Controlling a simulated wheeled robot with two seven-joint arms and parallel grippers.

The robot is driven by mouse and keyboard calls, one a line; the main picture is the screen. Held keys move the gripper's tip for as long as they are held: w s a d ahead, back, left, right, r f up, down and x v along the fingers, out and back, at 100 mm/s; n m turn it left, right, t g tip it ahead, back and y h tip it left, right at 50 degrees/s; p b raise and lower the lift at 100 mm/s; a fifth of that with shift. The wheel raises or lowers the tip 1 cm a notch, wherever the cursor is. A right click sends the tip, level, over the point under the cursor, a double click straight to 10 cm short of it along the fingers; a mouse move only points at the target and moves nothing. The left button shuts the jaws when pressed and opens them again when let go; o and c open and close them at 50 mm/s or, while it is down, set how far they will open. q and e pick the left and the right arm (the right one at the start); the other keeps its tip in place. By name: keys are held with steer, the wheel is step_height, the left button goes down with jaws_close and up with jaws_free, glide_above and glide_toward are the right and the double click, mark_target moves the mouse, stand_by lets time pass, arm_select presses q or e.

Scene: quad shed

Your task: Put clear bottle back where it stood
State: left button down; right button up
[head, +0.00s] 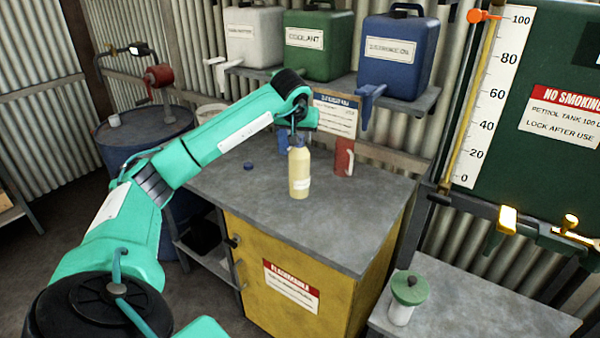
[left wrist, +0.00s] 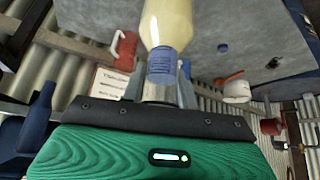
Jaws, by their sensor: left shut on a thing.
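The clear bottle (head: 299,174), filled with pale yellow liquid and bearing a white label, is upright at the middle of the grey bench top (head: 345,208). My left gripper (head: 299,138) comes down from above and is shut on its neck. In the left wrist view the bottle (left wrist: 168,22) extends away from the gripper (left wrist: 160,90), with a blue band around its neck. I cannot tell whether its base touches the bench. A blue cap (head: 248,166) lies on the bench to its left. My right gripper is not in view.
A red jug (head: 344,160) stands behind and right of the bottle. White (head: 254,40), green (head: 318,48) and blue (head: 392,58) containers sit on a shelf (head: 345,88) above. The bench's front and right are clear. A green-lidded jar (head: 405,300) stands on a lower right surface.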

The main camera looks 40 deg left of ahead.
mark_target(300, 173)
arm_select(q)
step_height(300, 173, down, 9)
steer(key=shift+r+p, duration=0.15)
steer(key=shift+p, duration=0.95)
steer(key=shift+f+p, duration=0.65)
steer(key=shift+f, duration=1.3)
steer(key=shift+f, duration=0.2)
steer(key=c, duration=1.1)
jaws_free()
steer(key=shift+o, duration=0.2)
